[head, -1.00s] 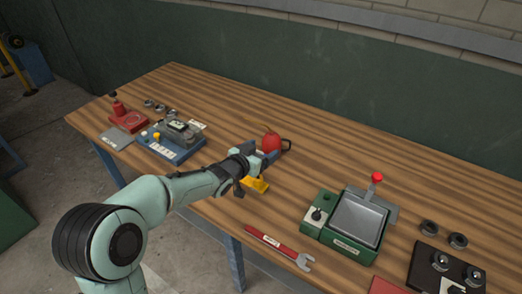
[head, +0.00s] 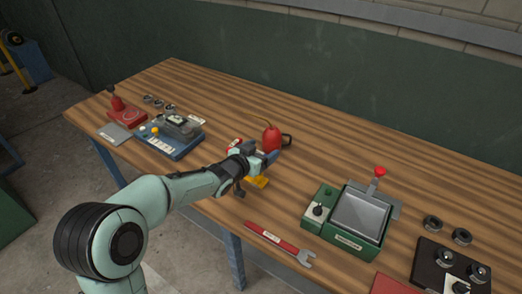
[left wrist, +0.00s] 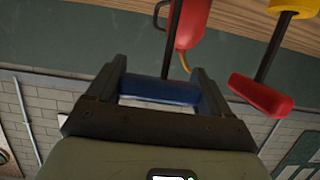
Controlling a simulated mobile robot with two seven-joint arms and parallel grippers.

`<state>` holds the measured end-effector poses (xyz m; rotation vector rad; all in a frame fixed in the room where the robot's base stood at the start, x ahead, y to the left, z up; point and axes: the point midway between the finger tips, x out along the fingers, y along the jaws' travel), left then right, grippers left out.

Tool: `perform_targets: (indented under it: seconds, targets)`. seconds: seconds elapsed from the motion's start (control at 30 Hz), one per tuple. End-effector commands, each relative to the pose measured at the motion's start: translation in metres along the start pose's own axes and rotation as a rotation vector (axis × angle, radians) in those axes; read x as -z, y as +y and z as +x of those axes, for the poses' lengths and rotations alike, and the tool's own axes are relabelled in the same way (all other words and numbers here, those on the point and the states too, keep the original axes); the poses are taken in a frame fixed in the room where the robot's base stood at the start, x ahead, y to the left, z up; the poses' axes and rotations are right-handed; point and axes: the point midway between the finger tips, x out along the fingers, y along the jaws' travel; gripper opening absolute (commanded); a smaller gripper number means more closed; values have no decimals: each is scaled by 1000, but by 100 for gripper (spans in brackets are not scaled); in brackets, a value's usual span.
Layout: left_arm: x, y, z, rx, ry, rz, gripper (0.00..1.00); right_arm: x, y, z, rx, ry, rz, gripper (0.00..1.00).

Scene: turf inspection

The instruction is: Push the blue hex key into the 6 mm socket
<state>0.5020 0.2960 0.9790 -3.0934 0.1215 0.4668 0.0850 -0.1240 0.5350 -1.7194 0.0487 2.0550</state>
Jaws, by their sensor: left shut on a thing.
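My left gripper (head: 268,160) is over the middle of the table in the head view. In the left wrist view its fingers (left wrist: 164,85) are shut on the blue handle of the hex key (left wrist: 172,93). A dark shaft (left wrist: 174,40) runs up the picture from it, toward the table. Its tip is outside the frame. In the head view a yellow block (head: 258,182) shows partly below the gripper. I cannot make out the 6 mm socket. My right gripper is not in view.
A red-handled key (left wrist: 260,95) is beside the gripper, its shaft reaching a yellow piece (left wrist: 292,6). A red wrench (head: 272,238) and a green tray unit (head: 343,243) are to the right, a blue fixture (head: 178,147) to the left.

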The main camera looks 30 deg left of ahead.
Motion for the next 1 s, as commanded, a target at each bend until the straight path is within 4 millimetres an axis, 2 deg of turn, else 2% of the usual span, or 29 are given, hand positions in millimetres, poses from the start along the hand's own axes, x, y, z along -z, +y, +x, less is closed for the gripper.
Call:
perform_targets:
  seconds: [0.4,0.43,0.5,0.83,1.0]
  targets:
    - [-11,0,4,0,1,0,44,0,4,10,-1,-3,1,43]
    - [-11,0,4,0,1,0,83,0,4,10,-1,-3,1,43]
    - [-10,0,3,0,1,0,100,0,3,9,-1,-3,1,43]
    - [-10,0,3,0,0,0,100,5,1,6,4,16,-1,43]
    - [-9,0,-28,1,3,-1,100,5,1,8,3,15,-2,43]
